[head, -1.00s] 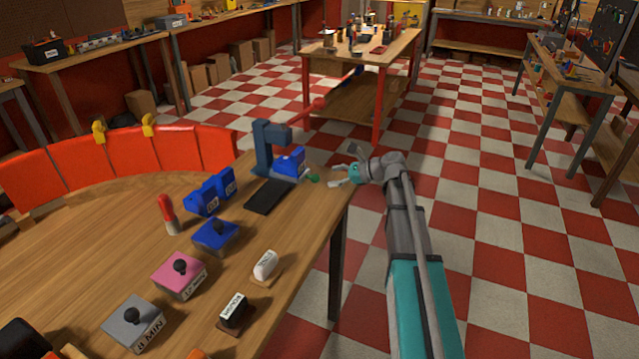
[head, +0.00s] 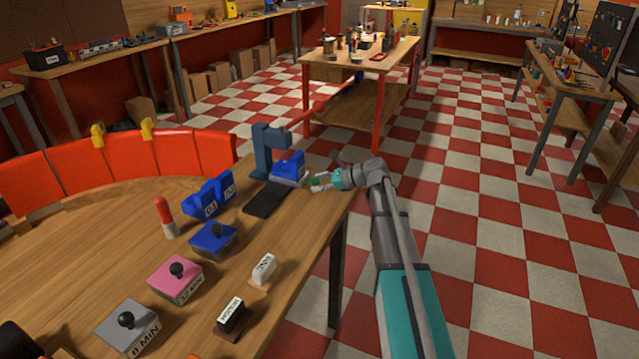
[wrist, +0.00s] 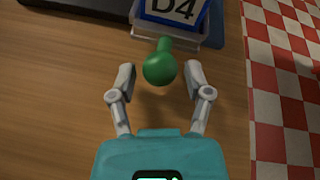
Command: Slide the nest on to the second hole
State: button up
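The nest (wrist: 143,32) is a pale grey tray holding a blue block (wrist: 176,10) marked D4, with a green ball knob (wrist: 160,69) on its near side. In the head view the blue block (head: 289,167) sits at the dark blue press (head: 268,150), at the table's right edge. My gripper (wrist: 160,76) is open, its two fingertips on either side of the green knob with gaps on both sides. In the head view my gripper (head: 321,182) is right of the nest, close to the knob. I cannot make out any holes.
A black plate (head: 266,200) lies in front of the press. Blue blocks (head: 208,198), a red-handled tool (head: 165,216) and several knobbed boxes stand left of it. A red lever (head: 318,106) sticks out behind the press. Open floor (head: 480,200) lies right of the table.

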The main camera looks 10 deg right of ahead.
aim_at(324, 184)
grip_shut()
jog(key=shift+w+d, duration=0.55)
jog(key=shift+w, duration=0.25)
jog(key=shift+w+d, duration=0.55)
jog(key=shift+w, duration=0.25)
jog(key=shift+r, duration=0.1)
jog(key=shift+o, duration=2)
grip_release()
jog(key=shift+d, duration=0.1)
jog(key=shift+s, duration=0.15)
